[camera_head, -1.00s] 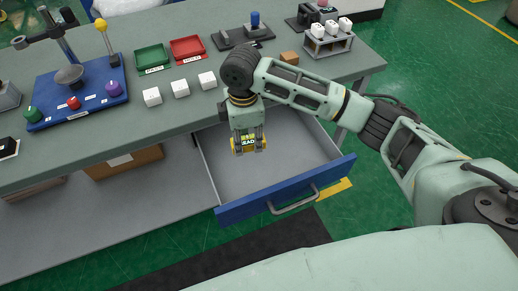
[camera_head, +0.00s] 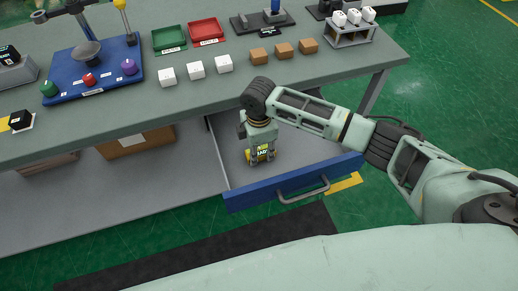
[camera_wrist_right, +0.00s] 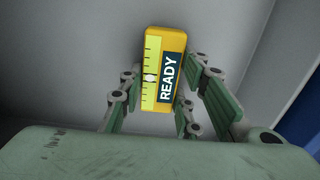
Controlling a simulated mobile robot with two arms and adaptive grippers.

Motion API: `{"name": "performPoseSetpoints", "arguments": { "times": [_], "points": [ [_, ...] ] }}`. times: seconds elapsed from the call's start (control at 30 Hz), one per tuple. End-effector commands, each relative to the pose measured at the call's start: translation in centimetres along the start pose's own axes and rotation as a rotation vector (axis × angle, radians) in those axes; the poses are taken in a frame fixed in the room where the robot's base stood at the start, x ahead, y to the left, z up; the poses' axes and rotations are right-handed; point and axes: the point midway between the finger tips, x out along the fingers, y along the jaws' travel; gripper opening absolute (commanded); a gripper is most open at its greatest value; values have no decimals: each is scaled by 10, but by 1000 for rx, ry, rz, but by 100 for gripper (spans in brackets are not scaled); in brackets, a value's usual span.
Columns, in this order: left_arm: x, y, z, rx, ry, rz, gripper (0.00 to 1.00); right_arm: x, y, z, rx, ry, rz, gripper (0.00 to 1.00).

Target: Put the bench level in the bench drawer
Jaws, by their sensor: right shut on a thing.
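The bench level is a small yellow block with a dark READY label and a pale scale strip. It shows at my right gripper in the head view (camera_head: 264,150) and large in the right wrist view (camera_wrist_right: 152,68). My right gripper (camera_head: 262,157) is shut on it, with fingers on both sides, pointing down inside the open bench drawer. The drawer (camera_head: 292,188) has a blue front, a grey handle and a bare grey interior. I cannot tell whether the level touches the drawer floor. My left gripper is not in view.
The grey bench top (camera_head: 335,68) lies above the drawer. It carries white cubes (camera_head: 195,70), brown cubes (camera_head: 284,50), a green tray (camera_head: 169,38), a red tray (camera_head: 206,31) and a blue fixture board (camera_head: 108,82). A cardboard box (camera_head: 135,141) sits on the lower shelf, left of the drawer.

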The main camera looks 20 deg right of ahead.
Motion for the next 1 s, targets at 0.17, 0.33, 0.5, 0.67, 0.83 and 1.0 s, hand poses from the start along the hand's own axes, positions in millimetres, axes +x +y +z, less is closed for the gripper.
{"name": "performPoseSetpoints", "arguments": {
  "times": [0.17,0.33,0.5,0.67,0.83,1.0],
  "points": [
    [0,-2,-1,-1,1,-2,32,-1,1,0,0,1,3,0],
    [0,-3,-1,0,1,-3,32,3,1,0,1,1,2,0],
    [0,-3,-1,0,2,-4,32,3,1,0,1,1,2,44],
    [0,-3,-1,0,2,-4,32,3,1,0,1,1,2,50],
    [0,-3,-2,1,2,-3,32,3,1,0,1,1,2,50],
    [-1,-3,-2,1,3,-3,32,-8,2,0,1,1,4,50]
  ]
}}
